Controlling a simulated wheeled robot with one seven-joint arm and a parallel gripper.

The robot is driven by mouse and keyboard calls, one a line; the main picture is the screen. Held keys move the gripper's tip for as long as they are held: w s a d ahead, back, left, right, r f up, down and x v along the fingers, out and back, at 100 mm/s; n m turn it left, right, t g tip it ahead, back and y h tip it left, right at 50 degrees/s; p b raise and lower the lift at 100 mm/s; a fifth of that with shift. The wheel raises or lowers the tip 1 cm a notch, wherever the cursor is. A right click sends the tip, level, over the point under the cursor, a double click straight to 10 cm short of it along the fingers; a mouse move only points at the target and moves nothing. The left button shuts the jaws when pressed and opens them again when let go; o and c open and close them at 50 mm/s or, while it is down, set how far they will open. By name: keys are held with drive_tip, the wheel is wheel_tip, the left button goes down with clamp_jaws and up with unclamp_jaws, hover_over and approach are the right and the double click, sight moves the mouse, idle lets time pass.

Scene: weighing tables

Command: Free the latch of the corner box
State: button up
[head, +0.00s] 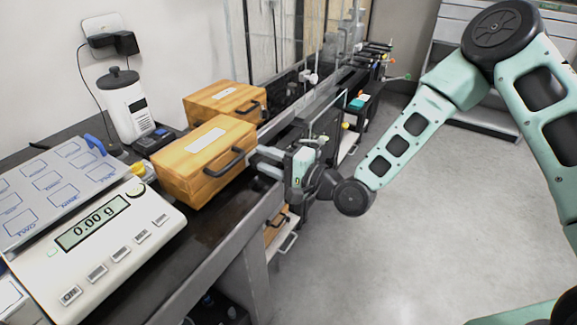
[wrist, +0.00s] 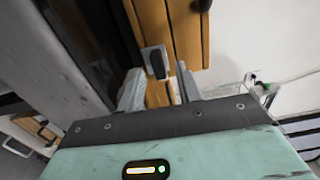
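Two wooden boxes with black handles and white labels stand on the dark counter in the head view, a nearer one (head: 193,178) and a farther one (head: 215,108). I cannot tell which is called the corner box. My gripper (head: 262,160) is at the right of the nearer box, by its handle side, fingers toward it. In the wrist view, a grey plate with a dark latch-like piece (wrist: 157,63) sits on a wooden box (wrist: 183,30), just ahead of the fingers. My gripper (wrist: 160,88) has its fingers apart there, with nothing clearly held between them.
A scale (head: 100,240) reading 0.00 g stands at the left front. A white dark-lidded container (head: 126,108) stands by the wall. Beyond the boxes are glass panels (head: 265,45) and cluttered equipment. The floor (head: 430,220) at the right is clear.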

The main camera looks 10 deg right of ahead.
drive_tip(key=p+v, duration=0.1)
drive_tip(key=v, duration=1.6)
